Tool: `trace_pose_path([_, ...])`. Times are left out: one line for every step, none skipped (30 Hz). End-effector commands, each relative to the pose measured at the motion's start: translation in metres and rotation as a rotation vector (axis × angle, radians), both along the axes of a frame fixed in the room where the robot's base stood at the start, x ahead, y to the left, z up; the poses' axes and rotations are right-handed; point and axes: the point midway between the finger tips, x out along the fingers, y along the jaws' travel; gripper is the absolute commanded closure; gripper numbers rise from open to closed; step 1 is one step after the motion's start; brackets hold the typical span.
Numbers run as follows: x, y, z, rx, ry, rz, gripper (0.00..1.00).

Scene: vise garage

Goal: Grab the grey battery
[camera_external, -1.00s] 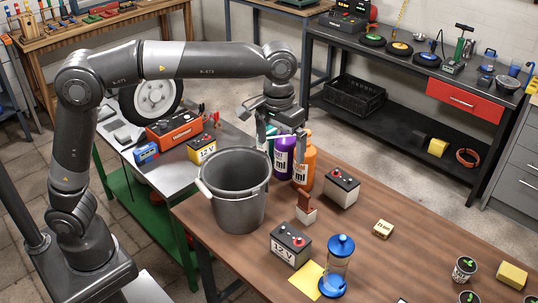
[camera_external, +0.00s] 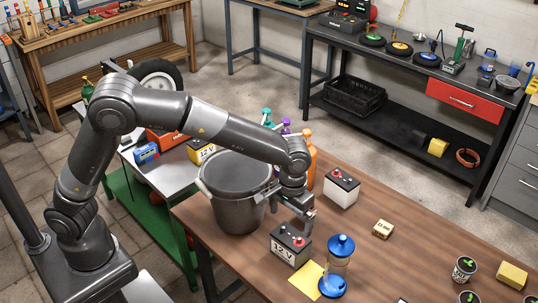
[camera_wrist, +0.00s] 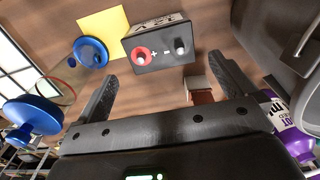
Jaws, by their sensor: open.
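The grey battery (camera_external: 289,247) stands upright on the brown wooden table, with a dark top, a 12 V label on its front and red and grey terminals. In the wrist view the battery (camera_wrist: 158,47) lies just beyond the gap between my fingertips, roughly centred. My gripper (camera_external: 300,222) is above the back of the battery, pointing down and empty. In the wrist view my gripper's fingers (camera_wrist: 162,78) are spread wide apart. The battery does not look touched.
A grey bucket (camera_external: 238,208) stands close to the left. A blue-capped clear container (camera_external: 338,265) and a yellow sheet (camera_external: 308,281) are beside the battery. A white battery (camera_external: 342,189) stands behind right; an orange bottle (camera_external: 311,165) is farther back. A small brown-and-white object (camera_wrist: 199,87) is near my fingers.

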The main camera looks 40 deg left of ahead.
Motion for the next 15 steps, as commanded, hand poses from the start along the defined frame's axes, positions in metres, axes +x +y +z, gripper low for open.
trace_pose_path([-0.001, 0.0, -0.01, 0.003, 0.002, 0.001, 0.0])
trace_pose_path([-0.001, 0.0, -0.014, 0.003, 0.002, 0.001, 0.0])
trace_pose_path([0.0, 0.0, -0.021, 0.003, 0.001, 0.001, 0.0])
trace_pose_path([0.0, 0.0, -0.026, 0.003, 0.002, 0.001, 0.0])
trace_pose_path([0.0, 0.0, -0.03, 0.003, 0.002, 0.001, 0.0])
trace_pose_path([0.0, 0.0, -0.034, 0.002, 0.001, 0.0, 0.0])
trace_pose_path([0.0, 0.0, -0.037, 0.002, 0.001, 0.0, 0.0])
trace_pose_path([0.0, 0.0, -0.04, 0.001, 0.001, 0.0, 0.0])
trace_pose_path([0.0, 0.0, -0.042, 0.001, 0.001, 0.0, 0.0])
trace_pose_path([0.0, 0.0, -0.043, 0.001, 0.001, 0.0, 0.0])
trace_pose_path([0.0, 0.0, -0.044, 0.001, 0.001, 0.0, 0.0])
trace_pose_path([0.0, 0.0, -0.046, 0.001, 0.001, 0.0, 0.0])
trace_pose_path([0.001, 0.0, -0.048, 0.001, 0.001, 0.0, 0.0])
trace_pose_path([0.001, 0.0, -0.051, 0.001, 0.001, 0.0, 0.0])
trace_pose_path([0.002, -0.001, -0.055, 0.002, 0.001, -0.001, 0.0])
